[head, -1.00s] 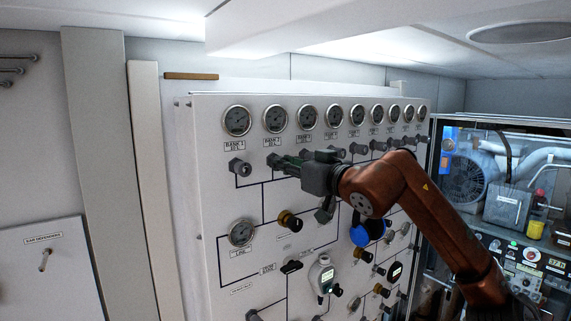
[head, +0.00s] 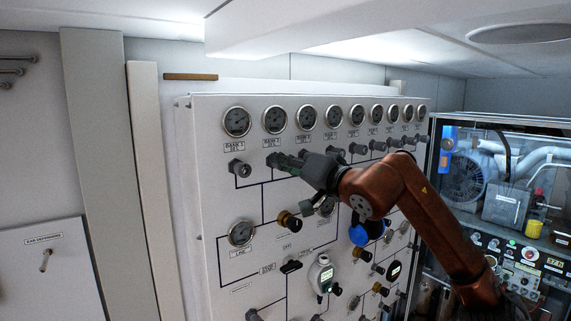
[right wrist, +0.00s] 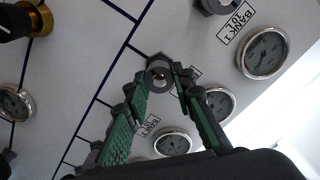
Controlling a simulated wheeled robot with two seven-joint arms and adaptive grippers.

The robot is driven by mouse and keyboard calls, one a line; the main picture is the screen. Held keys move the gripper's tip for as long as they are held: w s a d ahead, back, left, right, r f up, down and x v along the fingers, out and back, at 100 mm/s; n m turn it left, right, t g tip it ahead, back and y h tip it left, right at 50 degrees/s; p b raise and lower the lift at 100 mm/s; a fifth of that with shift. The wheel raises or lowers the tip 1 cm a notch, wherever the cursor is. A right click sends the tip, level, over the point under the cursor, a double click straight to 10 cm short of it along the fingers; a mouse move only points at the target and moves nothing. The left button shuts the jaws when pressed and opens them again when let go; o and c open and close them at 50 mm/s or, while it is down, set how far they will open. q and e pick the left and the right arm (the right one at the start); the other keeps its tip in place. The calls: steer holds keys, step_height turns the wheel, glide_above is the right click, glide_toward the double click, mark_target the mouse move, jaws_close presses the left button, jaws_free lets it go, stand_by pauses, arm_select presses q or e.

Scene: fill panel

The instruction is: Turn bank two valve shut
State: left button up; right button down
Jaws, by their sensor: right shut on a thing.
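The bank two valve (head: 271,158) is a dark grey knob on the white panel, below the second gauge from the left, mostly covered by my gripper in the head view. In the right wrist view the valve knob (right wrist: 160,73) shows its round end between the fingertips. My right gripper (head: 280,161) is shut on it, with its green-lined fingers (right wrist: 158,84) on either side. How far the valve is turned cannot be told. My left gripper is out of view.
The bank one valve (head: 239,168) is just left of the gripper. Gauges (head: 275,119) line the panel top, and more valves run to the right. A brass-collared knob (head: 289,221) and a line gauge (head: 241,233) sit below. A machinery cabinet (head: 505,200) stands at right.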

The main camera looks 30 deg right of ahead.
steer(key=shift+a+f+m+b, duration=0.15)
steer(key=shift+m+b, duration=1.2)
steer(key=shift+m, duration=6.55)
steer(key=shift+f+m+b, duration=0.15)
steer(key=shift+m+b, duration=1.15)
steer(key=shift+m, duration=6.6)
steer(key=c, duration=1.6)
jaws_free()
